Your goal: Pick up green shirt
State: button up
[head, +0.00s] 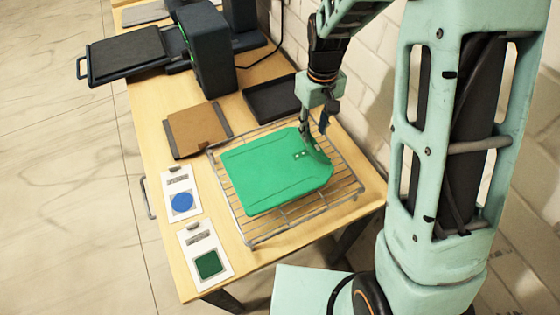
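The green shirt (270,177) looks like a flat, rounded green panel lying on a wire rack (252,238) at the near end of the wooden table. My gripper (317,148) points down at the shirt's far right edge, by a small row of pale marks. Its lower parts overlap that edge in the picture. I cannot tell whether the fingers touch or hold the shirt. The fingertips are small and partly hidden, so their opening is unclear. The shirt lies flat on the rack.
A brown board (198,128) and a black tray (271,98) lie behind the rack. A dark machine with a flat platen (127,54) stands farther back. A brick wall rises along the right.

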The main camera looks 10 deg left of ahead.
aim_at(311, 146)
jog(key=f, duration=0.2)
jog(key=s+f+p, duration=0.1)
jog(key=f, duration=0.1)
jog(key=shift+f, duration=0.1)
jog(key=shift+w+f, duration=0.1)
jog(key=shift+f, duration=0.45)
jog(key=shift+c, duration=0.5)
grip_shut()
